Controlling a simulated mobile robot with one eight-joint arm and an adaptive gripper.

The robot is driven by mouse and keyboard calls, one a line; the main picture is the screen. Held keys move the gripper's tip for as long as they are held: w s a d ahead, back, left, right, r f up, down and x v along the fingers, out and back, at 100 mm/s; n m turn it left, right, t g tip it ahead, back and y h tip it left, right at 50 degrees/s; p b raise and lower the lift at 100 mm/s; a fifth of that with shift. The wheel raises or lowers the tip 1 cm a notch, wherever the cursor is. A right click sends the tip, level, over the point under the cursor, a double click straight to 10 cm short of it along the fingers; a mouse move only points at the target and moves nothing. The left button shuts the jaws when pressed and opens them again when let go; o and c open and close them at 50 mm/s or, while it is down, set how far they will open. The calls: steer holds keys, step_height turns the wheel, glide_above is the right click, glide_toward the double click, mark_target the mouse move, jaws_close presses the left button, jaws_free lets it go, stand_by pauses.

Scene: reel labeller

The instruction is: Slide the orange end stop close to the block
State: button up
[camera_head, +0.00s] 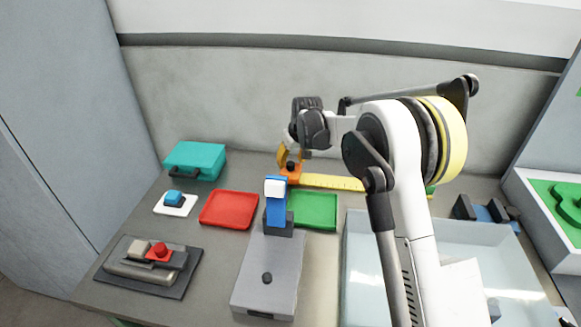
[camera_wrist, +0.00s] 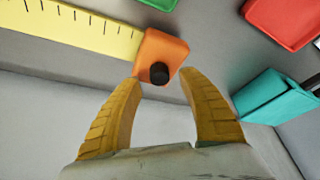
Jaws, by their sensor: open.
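The orange end stop (camera_head: 292,175) has a dark round knob and sits at the left end of a yellow ruler (camera_head: 332,182) on the bench by the back wall. In the wrist view the end stop (camera_wrist: 168,45) meets the ruler's end (camera_wrist: 80,32). My gripper (camera_head: 289,158) is just over the end stop. Its yellow fingers (camera_wrist: 160,76) are open, one each side of the knob, and hold nothing. Contact with the stop cannot be told. A small green piece (camera_head: 430,190) shows at the ruler's far right end, partly behind my arm; I cannot tell whether it is the block.
A red tray (camera_head: 229,224), a green tray (camera_head: 334,225) and a teal case (camera_head: 191,158) lie nearby. A blue upright device with a white top (camera_head: 276,190) stands in front on a grey base. A clear bin (camera_head: 357,285) is at the right. My arm covers the ruler's right part.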

steer(key=shift+x, duration=1.15)
jaws_close()
steer(key=shift+d, duration=0.1)
steer(key=s+d, duration=0.2)
steer(key=d, duration=0.9)
steer(key=s+d, duration=0.2)
steer(key=d, duration=0.9)
steer(key=s+d, duration=0.2)
steer(key=d, duration=0.9)
steer(key=shift+s+p, duration=0.3)
steer(key=shift+p, duration=0.1)
